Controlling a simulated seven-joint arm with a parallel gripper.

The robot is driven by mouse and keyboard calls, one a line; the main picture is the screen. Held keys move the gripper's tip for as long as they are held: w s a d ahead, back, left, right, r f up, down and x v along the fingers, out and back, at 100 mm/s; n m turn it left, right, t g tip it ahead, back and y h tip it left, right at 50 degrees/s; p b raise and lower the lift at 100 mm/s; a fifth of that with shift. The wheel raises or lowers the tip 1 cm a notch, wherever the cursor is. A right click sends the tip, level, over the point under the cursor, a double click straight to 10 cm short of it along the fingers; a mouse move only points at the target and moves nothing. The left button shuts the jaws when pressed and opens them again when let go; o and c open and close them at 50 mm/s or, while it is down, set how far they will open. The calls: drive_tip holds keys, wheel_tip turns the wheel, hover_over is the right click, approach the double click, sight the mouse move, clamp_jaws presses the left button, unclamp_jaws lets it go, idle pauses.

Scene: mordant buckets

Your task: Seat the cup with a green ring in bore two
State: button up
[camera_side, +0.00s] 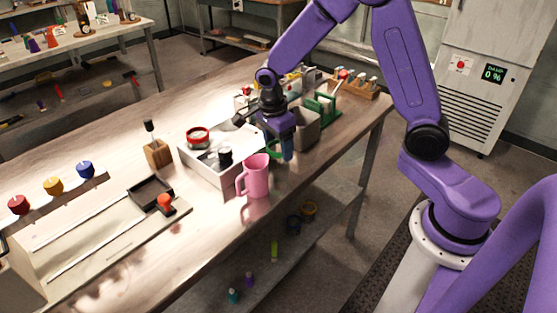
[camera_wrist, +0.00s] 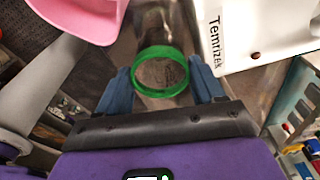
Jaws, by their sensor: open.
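The cup with a green ring (camera_wrist: 162,92) is seen from above in the wrist view, between my gripper's two blue fingers. Its green rim also shows in the side view (camera_side: 274,150), partly hidden by my gripper. My gripper (camera_side: 281,146) points down at the table's near edge, just right of the white tray. Its fingers are open on both sides of the cup in the wrist view (camera_wrist: 161,82); I cannot tell whether they touch it. I cannot make out bore two in either view.
A pink mug (camera_side: 257,178) stands close in front of my gripper. A grey bin (camera_side: 308,130) and a green rack (camera_side: 325,108) stand behind it.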

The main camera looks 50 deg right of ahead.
drive_tip(key=shift+f, duration=0.6)
drive_tip(key=c, duration=0.8)
drive_tip(key=shift+r, duration=0.15)
drive_tip(key=shift+r, duration=0.5)
drive_tip(key=s+r, duration=1.2)
drive_tip(key=s, duration=0.2)
drive_tip(key=shift+d, duration=0.4)
